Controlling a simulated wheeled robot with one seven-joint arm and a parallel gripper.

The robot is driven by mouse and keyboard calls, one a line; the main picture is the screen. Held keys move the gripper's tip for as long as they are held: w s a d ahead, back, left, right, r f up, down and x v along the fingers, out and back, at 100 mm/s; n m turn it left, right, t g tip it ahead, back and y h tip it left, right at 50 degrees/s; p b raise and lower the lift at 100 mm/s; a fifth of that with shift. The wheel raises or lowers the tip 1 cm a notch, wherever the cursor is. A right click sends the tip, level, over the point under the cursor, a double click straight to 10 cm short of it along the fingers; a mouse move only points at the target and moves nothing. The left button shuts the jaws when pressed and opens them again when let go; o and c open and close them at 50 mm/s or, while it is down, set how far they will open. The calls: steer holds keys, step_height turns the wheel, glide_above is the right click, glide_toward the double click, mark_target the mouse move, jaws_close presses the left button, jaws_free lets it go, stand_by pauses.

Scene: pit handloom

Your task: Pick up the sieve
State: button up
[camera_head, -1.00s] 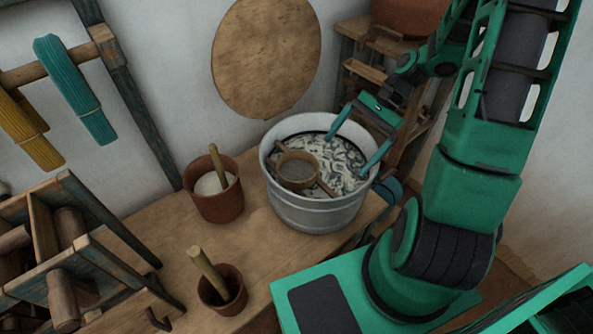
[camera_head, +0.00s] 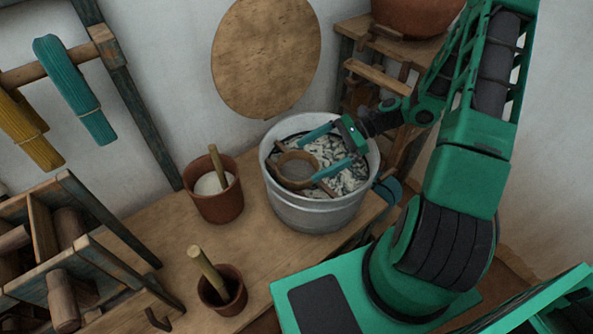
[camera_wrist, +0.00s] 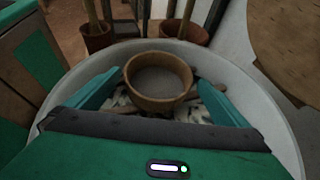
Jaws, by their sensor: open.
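The sieve (camera_head: 297,170) is a small round tan-rimmed sieve with a grey mesh. It rests on wooden sticks inside a grey metal tub (camera_head: 314,214), above pale, mottled contents. My gripper (camera_head: 318,155) is open, inside the tub's mouth to the right of the sieve, with its two teal fingers pointing left toward it. In the wrist view the sieve (camera_wrist: 158,80) lies ahead, between and just beyond the fingertips of my gripper (camera_wrist: 160,90). I cannot tell whether a finger touches it.
A terracotta pot (camera_head: 218,203) with white contents and a smaller pot (camera_head: 222,293) with a wooden handle stand left of the tub on the wooden bench (camera_head: 180,260). A round board (camera_head: 266,58) is on the wall behind. A wooden rack (camera_head: 70,255) stands at the left.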

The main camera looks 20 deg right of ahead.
mark_target(297, 173)
steer(key=shift+x, duration=2.9)
steer(key=c, duration=0.7)
